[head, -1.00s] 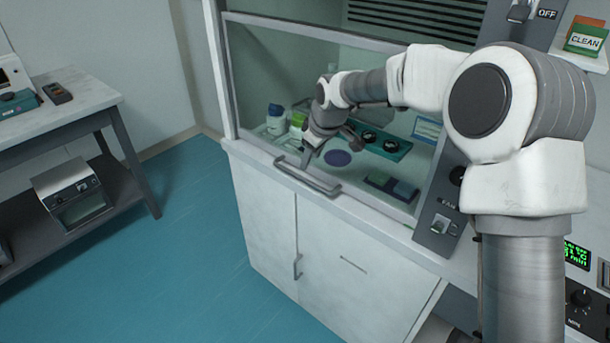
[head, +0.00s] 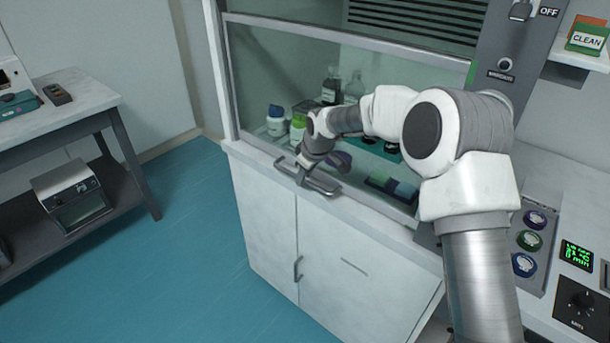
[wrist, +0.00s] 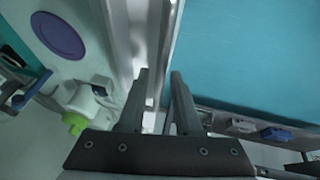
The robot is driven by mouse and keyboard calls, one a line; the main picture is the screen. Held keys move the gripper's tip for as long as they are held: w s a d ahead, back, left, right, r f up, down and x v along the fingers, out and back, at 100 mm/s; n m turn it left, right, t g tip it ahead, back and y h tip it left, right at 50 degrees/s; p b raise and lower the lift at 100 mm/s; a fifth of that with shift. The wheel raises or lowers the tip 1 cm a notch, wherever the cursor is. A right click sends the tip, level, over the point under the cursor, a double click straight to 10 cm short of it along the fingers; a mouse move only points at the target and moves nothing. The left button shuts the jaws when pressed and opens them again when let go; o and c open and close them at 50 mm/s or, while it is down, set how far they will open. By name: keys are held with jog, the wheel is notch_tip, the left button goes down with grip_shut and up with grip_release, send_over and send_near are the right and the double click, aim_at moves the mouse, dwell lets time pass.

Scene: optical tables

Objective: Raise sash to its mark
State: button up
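The sash (head: 262,75) is a clear pane in a grey frame across the fume hood front, in the head view. It is low, with its bar handle (head: 322,190) at the hood's front sill. A green strip (head: 472,72) shows on the hood's right post; I cannot tell if it is the mark. My gripper (head: 302,180) points down at the handle's left half. In the wrist view my gripper (wrist: 160,73) has its fingers apart, with a thin pale bar between them and no clear contact. My arm hides part of the sash's right side.
Bottles (head: 276,121) and a purple disc (head: 340,160) are inside the hood. A control panel with coloured knobs (head: 530,240) stands at right. A side bench (head: 75,105) is at left. The blue floor (head: 190,250) before the hood is clear.

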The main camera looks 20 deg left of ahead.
grip_shut()
dwell(1.1)
